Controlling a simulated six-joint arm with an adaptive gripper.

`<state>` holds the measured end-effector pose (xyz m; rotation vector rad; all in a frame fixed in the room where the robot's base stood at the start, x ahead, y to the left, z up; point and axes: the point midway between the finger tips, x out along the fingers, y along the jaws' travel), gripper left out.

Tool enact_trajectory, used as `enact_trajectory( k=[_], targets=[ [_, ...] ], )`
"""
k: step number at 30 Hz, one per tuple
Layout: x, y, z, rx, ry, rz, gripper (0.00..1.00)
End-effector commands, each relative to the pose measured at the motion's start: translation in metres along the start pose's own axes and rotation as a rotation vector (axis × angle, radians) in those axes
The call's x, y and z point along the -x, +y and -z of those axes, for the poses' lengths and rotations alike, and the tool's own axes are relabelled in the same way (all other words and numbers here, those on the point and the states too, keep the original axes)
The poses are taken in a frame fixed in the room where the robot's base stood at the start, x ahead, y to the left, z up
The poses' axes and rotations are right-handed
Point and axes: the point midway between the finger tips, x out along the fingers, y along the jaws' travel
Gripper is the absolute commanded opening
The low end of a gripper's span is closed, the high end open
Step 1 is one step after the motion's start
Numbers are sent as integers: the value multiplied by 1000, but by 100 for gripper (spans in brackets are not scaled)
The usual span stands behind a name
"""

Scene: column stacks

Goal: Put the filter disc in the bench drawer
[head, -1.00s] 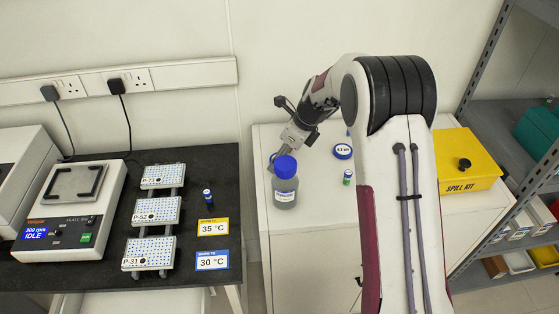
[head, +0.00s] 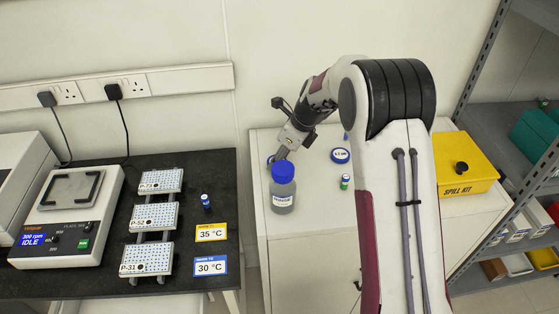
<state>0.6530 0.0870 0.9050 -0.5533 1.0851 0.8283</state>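A round blue-rimmed disc with a white label (head: 340,155) lies on the white cabinet top, right of my gripper; its print is too small to read surely. My gripper (head: 277,159) points down at the cabinet top, behind the blue-capped bottle (head: 283,188). A bluish edge shows by its fingertips; I cannot tell what it belongs to, nor whether the fingers hold anything. A pale drawer-like part (head: 150,304) shows under the dark bench's front edge, mostly cut off by the frame.
A small green-labelled vial (head: 345,182) stands near the disc. A yellow spill kit box (head: 464,162) is at the right of the cabinet top. The dark bench (head: 195,275) holds a shaker (head: 67,215), well plates (head: 154,215), a dark vial (head: 206,203) and temperature cards (head: 211,232).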

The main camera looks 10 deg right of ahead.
Motion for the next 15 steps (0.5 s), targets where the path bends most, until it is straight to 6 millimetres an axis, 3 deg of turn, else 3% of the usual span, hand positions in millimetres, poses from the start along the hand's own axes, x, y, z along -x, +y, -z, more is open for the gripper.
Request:
enact_trajectory(
  k=[15],
  targets=[
    [65, 0, -27, 1, -1, 1, 26]
  ],
)
